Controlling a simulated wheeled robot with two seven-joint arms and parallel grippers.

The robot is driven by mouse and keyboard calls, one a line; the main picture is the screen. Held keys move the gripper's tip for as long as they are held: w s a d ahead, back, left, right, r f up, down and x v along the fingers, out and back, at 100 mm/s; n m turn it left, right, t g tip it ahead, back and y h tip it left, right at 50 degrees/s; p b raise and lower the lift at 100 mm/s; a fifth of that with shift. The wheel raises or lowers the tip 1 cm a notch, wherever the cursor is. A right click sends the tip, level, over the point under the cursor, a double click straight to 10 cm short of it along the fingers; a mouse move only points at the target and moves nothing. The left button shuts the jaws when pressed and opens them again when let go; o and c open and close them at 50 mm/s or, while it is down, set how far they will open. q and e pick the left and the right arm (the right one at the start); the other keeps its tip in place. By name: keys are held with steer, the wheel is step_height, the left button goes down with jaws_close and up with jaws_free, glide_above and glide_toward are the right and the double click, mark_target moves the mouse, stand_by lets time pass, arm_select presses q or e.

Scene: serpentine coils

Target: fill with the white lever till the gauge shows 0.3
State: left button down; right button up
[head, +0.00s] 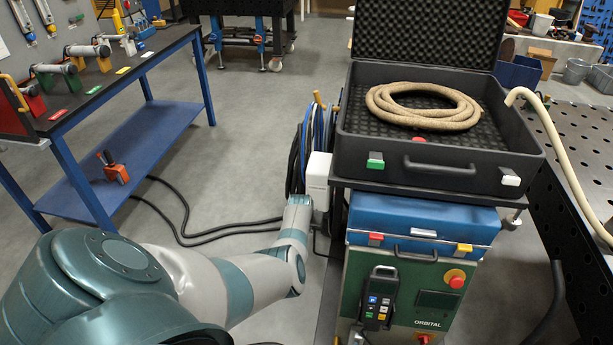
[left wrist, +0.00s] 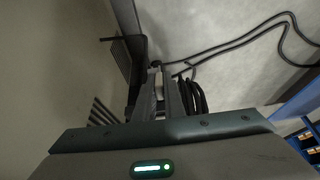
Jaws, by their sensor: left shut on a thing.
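My left arm reaches in the head view to the left side of the cart, beside a white box-like part. My left gripper (left wrist: 160,98) shows in the left wrist view, shut on a small pale piece (left wrist: 156,68) between its fingers. The piece is mostly hidden, and I cannot tell for sure that it is the white lever. In the head view the fingertips are hidden. No gauge can be made out clearly; a dark display (head: 437,300) sits on the green panel, with no readable value. My right gripper is not in view.
An open black case (head: 437,160) with a coiled tan hose (head: 424,106) stands on the cart above a blue case (head: 420,224). Dark cables hang at the cart's left (head: 300,150) and lie on the floor. A blue workbench (head: 130,170) stands left; the floor between is mostly clear.

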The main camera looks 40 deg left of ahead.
arm_select(q)
steer(key=shift+w+a+g+h+b, duration=0.2)
steer(key=shift+w+g+h+b, duration=0.1)
steer(key=shift+g+b, duration=0.2)
steer(key=shift+r, duration=0.1)
steer(key=c, duration=1.8)
jaws_free()
steer(key=shift+c, duration=0.2)
steer(key=shift+r, duration=0.1)
steer(key=shift+p+v, duration=0.7)
steer(key=shift+v, duration=0.1)
steer(key=p+v, duration=0.2)
steer(key=v, duration=0.4)
steer(key=shift+r, duration=0.4)
steer(key=v, duration=0.8)
steer(key=shift+s+r, duration=0.15)
steer(key=shift+r, duration=0.2)
